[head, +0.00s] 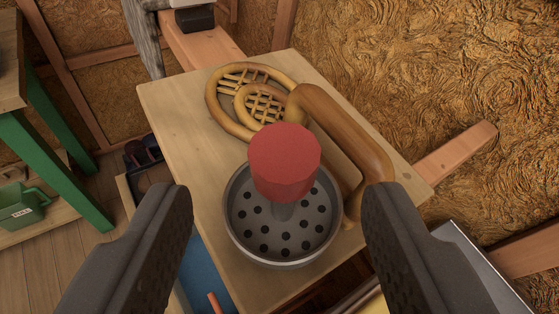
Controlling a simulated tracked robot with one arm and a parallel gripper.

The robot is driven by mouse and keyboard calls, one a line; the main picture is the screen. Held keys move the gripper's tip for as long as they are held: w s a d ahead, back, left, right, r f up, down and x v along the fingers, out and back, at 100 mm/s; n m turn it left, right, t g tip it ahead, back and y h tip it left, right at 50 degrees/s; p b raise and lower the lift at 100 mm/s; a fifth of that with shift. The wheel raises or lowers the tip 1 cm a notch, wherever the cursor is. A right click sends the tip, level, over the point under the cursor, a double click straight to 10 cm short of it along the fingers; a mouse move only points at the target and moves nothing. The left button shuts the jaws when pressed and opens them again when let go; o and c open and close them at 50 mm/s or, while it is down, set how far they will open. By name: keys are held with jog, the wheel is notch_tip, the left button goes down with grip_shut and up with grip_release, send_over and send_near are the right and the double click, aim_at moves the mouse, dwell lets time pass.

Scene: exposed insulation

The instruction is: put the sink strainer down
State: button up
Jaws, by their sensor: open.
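The sink strainer (285,234) is a round grey metal cup with holes in its floor and a red knob (285,160) on a stem in the middle. It appears over the front part of a light wooden tabletop (175,120); I cannot tell for sure if it touches the wood. My gripper (277,205) is open, with one dark finger on each side of the strainer. Clear gaps show between the fingers and its rim.
A brown wooden or wicker object (245,95) with lattice rings and a curved handle lies behind the strainer. The tabletop's left side is bare. Insulated walls (410,80) rise behind.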

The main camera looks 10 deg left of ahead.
aim_at(285, 182)
jog(key=shift+p+x, duration=0.35)
jog(key=shift+x, duration=2.6)
jog(key=shift+d, duration=0.1)
jog(key=shift+c, duration=0.3)
grip_shut()
